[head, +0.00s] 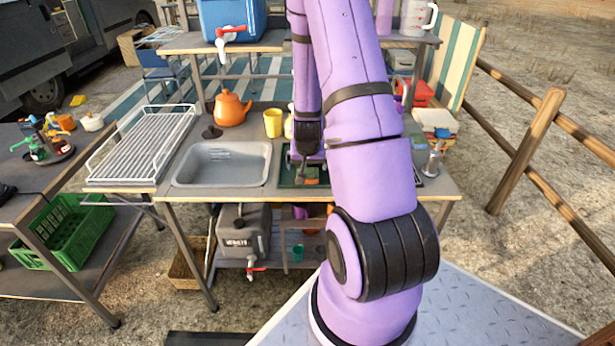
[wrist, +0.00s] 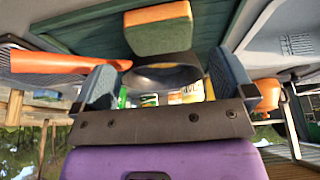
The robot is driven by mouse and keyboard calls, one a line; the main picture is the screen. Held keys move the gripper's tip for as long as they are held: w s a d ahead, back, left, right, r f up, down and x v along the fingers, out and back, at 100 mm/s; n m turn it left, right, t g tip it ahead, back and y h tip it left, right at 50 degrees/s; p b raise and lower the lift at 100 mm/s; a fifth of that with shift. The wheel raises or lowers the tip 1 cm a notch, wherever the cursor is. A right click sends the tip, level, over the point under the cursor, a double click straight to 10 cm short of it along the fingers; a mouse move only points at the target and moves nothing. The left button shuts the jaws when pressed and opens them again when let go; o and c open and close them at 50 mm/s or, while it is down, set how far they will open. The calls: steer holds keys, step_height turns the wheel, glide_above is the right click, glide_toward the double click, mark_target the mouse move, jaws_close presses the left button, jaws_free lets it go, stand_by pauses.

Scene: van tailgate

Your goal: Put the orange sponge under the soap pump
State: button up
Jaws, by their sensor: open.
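The orange sponge (wrist: 158,28) has a green side and shows in the wrist view at the top middle, lying on a dark green surface. My gripper (wrist: 167,85) is open, its two fingers apart with nothing held between them, and the sponge lies beyond the fingertips. In the head view my gripper (head: 307,165) is over the counter just right of the sink, largely hidden by my arm.
The grey sink (head: 222,163) and white dish rack (head: 143,143) fill the counter's left part. An orange teapot (head: 231,108) and yellow cup (head: 273,123) stand behind. In the wrist view, a dark round object (wrist: 165,77) and an orange-handled item (wrist: 62,62) are near the fingers.

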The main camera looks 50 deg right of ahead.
mark_target(307, 172)
steer(key=shift+x, duration=3.1)
steer(key=shift+c, duration=0.2)
steer(key=c, duration=0.7)
steer(key=shift+c, duration=0.6)
steer(key=shift+r, duration=0.15)
